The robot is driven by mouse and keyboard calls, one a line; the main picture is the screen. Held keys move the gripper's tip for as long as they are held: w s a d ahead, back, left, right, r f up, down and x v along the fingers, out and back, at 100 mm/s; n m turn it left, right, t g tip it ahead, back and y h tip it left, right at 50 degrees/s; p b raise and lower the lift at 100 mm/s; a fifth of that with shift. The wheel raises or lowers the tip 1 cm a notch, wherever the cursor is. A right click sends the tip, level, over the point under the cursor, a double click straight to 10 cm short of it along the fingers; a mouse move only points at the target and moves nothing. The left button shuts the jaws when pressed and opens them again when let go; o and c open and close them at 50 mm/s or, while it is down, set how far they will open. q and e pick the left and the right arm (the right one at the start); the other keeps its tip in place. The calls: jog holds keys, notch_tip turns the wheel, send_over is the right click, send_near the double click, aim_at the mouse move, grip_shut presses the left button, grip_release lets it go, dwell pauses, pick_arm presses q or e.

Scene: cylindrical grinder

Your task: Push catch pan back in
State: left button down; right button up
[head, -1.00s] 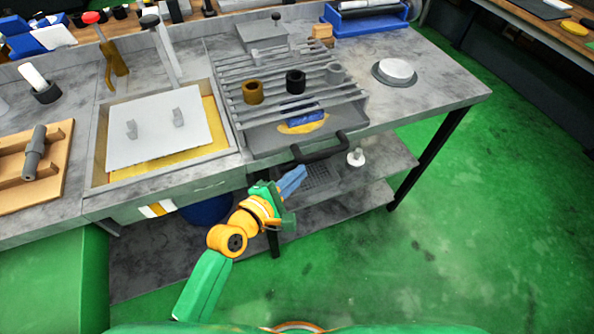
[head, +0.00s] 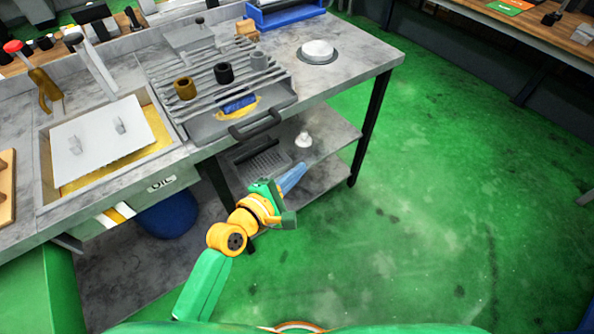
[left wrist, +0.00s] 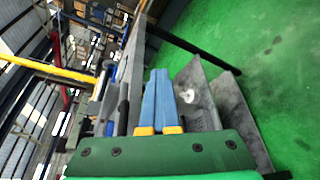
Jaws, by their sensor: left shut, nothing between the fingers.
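The catch pan (head: 205,129) is a grey tray under the slatted rack on the bench. Its black bar handle (head: 254,125) sticks out past the bench's front edge. A yellow patch and a blue block (head: 239,103) show at the pan's open front part. The rest of the pan is hidden under the rack. My left gripper (head: 296,175) has its blue fingers shut and empty. It is in front of the bench, apart from the handle, below and right of it in the head view. The closed fingers also show in the left wrist view (left wrist: 159,92). My right gripper is not in view.
The rack (head: 205,75) carries several short cylinders. A lower shelf (head: 325,160) holds a white bulb-shaped item (head: 303,139). A dark bench leg (head: 370,130) stands at the right corner. The green floor to the right is clear.

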pick_arm(q)
jog(key=shift+w+a+f, duration=0.1)
jog(key=shift+w+f, duration=0.05)
jog(key=shift+w, duration=0.1)
jog(key=shift+s, duration=0.1)
jog(key=c, duration=0.7)
grip_release()
jog(key=shift+c, duration=0.2)
jog(key=v, duration=0.7)
